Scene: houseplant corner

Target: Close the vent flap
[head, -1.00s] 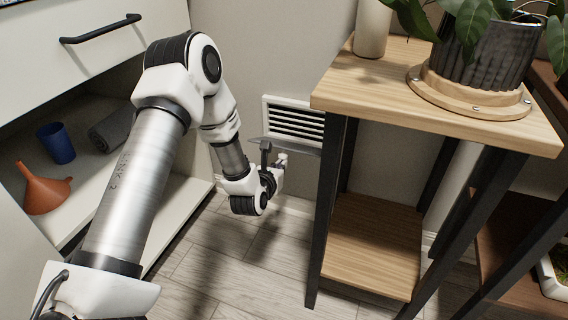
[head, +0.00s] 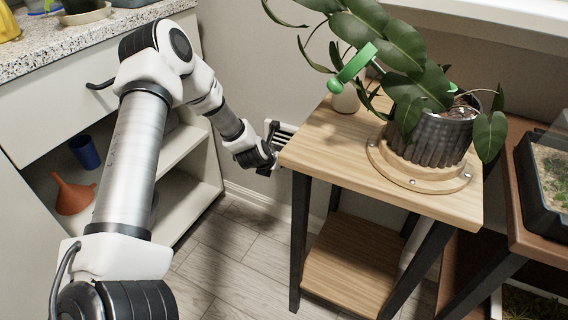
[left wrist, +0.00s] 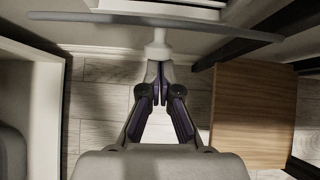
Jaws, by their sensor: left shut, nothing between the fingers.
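The white slatted vent (head: 287,129) is on the wall left of the wooden stand, partly hidden by my left gripper and the stand's top. In the left wrist view the vent flap (left wrist: 110,17) is a thin grey plate seen nearly edge-on across the top, sticking out below the slats (left wrist: 190,4). A white knob-like piece (left wrist: 158,48) sits under its middle. My left gripper (left wrist: 158,68) is shut and empty, its tips right by that piece; contact is unclear. In the head view my left gripper (head: 271,147) is in front of the vent's left part. My right gripper is out of view.
The wooden plant stand (head: 330,150) is close right of my left gripper, bearing a potted plant (head: 430,125). An open cabinet (head: 190,185) stands left, with a blue cup (head: 84,151) and an orange funnel (head: 73,196). The floor (head: 235,250) between is clear.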

